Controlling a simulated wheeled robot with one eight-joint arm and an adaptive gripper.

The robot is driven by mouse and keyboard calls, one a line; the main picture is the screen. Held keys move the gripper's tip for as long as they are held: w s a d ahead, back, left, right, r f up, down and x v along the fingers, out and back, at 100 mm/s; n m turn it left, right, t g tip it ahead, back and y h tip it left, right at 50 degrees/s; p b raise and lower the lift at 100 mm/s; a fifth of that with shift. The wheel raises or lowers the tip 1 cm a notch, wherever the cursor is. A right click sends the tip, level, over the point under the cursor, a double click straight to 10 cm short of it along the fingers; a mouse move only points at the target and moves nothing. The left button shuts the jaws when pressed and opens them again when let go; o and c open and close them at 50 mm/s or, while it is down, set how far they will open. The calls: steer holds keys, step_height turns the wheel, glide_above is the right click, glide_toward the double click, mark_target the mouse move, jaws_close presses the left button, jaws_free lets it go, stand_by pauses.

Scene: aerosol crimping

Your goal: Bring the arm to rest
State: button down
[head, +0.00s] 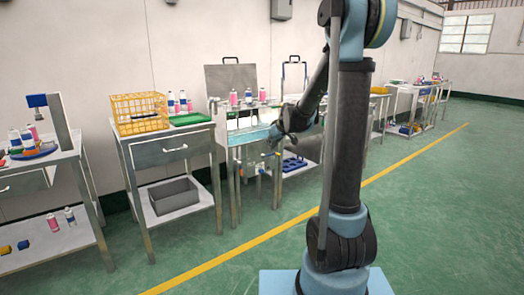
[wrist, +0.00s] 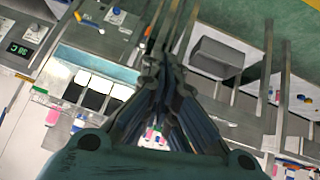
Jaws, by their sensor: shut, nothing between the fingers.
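My arm stands upright in the middle of the head view and bends back toward the workbenches. My gripper (head: 277,133) hangs in front of the middle bench, left of the arm's upright link. In the wrist view my gripper (wrist: 160,65) is seen from behind, with its fingers together and nothing between them. The fingertips are small in the head view. I cannot tell their exact distance from the bench there.
A yellow wire basket (head: 139,113) stands on the bench to the left, above a grey bin (head: 173,196) on the lower shelf. Another bench with a blue-topped post (head: 37,101) stands at far left. The green floor (head: 440,200) at right is clear, crossed by a yellow line.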

steer(key=s+d+m+g+h, duration=0.15)
steer(key=s+d, duration=0.25)
steer(key=s, duration=0.7)
steer(key=s+d+m+g, duration=0.15)
steer(key=s+d, duration=0.25)
steer(key=s, duration=0.8)
steer(key=s+d+f+m+g+h, duration=0.1)
steer(key=s+d+f+m, duration=0.1)
steer(key=s, duration=0.9)
steer(key=s+d+f+m+g+h, duration=0.1)
steer(key=s+d+f, duration=0.3)
steer(key=s, duration=0.7)
step_height(320, 180, down, 2)
steer(key=shift+d+f+m+g, duration=0.25)
steer(key=shift+d+m+g, duration=0.05)
steer(key=shift+m, duration=0.6)
